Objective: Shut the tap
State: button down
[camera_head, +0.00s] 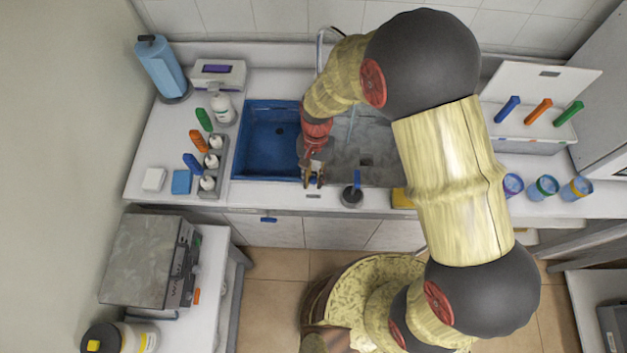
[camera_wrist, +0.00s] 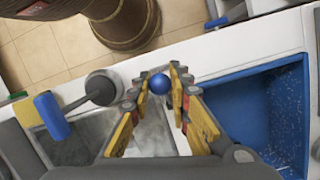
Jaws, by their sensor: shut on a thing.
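My gripper (camera_head: 313,181) points down at the front edge of the sink, near the divider between the blue basin (camera_head: 262,150) and the grey basin. In the wrist view, my gripper (camera_wrist: 160,83) has its fingertips closed around a small shiny blue round knob (camera_wrist: 159,84). What the knob is fixed to is hidden. A thin curved tap pipe (camera_head: 320,48) rises at the back of the sink, partly behind my arm. A pale thin streak (camera_head: 351,124) shows over the grey basin; I cannot tell if it is running water.
A dark round-based item (camera_head: 352,196) with a blue handle stands right of my gripper; its handle (camera_wrist: 50,115) shows in the wrist view. Several cups (camera_head: 545,186) stand at the right.

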aim_at(314, 174)
jog(key=shift+w+r+g+p, duration=0.3)
jog(key=shift+w+g, duration=0.25)
jog(key=shift+g, duration=0.05)
jog(key=shift+w+r+g+p, duration=0.3)
jog(key=shift+w+g, duration=0.2)
jog(key=shift+g, duration=0.1)
jog(key=w+g, duration=0.2)
jog(key=g, duration=0.1)
jog(key=shift+w+r, duration=0.15)
jog(key=shift+w, duration=0.1)
jog(key=shift+w+r, duration=0.15)
jog(key=shift+w, duration=0.55)
jog(key=c, duration=1.9)
grip_release()
jog(key=shift+w, duration=0.1)
jog(key=shift+o, duration=1.2)
jog(key=v, duration=1.1)
jog(key=shift+w, duration=0.4)
